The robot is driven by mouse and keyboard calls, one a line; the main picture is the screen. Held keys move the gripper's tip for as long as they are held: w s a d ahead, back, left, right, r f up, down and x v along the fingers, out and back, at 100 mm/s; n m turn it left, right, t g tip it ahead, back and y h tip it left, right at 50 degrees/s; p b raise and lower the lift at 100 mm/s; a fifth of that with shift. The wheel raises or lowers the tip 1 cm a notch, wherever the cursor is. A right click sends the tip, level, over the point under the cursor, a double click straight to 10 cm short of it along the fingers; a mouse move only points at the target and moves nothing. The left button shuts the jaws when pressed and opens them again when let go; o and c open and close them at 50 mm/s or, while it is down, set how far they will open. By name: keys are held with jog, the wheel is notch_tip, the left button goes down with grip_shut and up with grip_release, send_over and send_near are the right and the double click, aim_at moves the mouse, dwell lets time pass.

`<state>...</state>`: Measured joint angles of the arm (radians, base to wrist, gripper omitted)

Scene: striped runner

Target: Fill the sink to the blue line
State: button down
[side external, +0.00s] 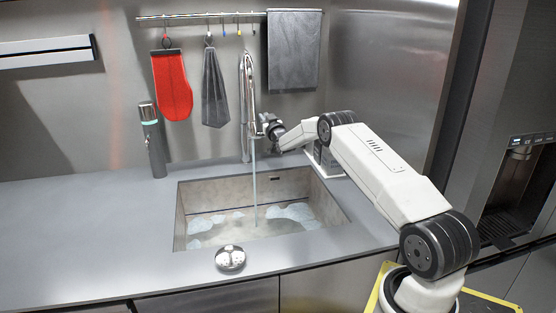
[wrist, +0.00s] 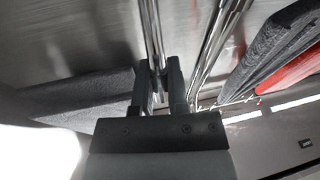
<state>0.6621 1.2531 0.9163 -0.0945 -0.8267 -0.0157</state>
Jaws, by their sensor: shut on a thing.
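The sink (side external: 196,195) is a beige basin set in the grey counter. Shallow water (side external: 240,222) with pale foam patches covers its lower part. A thin dark line (side external: 225,210) runs along the inner wall just above the water; I cannot make out its colour clearly. A stream (side external: 255,185) falls from the chrome faucet (side external: 246,100) into the basin. My gripper (side external: 268,128) is at the faucet's right side. In the wrist view my gripper (wrist: 160,88) is shut on a slim chrome faucet lever (wrist: 153,35), beside the thicker faucet pipe (wrist: 212,50).
A dispenser bottle (side external: 152,140) stands left of the sink. A shiny metal dome (side external: 230,258) sits at the front rim. The left counter is clear.

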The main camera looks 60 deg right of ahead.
jog(key=shift+w+d+r+g+y, duration=0.2)
jog(key=shift+w+d+g+y, duration=0.2)
jog(key=shift+g, duration=0.1)
jog(key=shift+w, duration=0.1)
dwell(0.3)
jog(key=shift+w+d+r+m+g+y, duration=0.15)
jog(key=shift+w+d+m+g+y, duration=0.15)
jog(key=shift+g+y, duration=0.15)
jog(key=shift+s+a+f+t+h, duration=0.55)
jog(key=shift+s+a+t+h, duration=0.3)
jog(key=shift+t, duration=0.2)
dwell(1.4)
jog(key=shift+s+a+f+n+t+h, duration=0.6)
jog(key=shift+a+f+n+t, duration=0.1)
jog(key=shift+t, duration=0.5)
dwell(3.0)
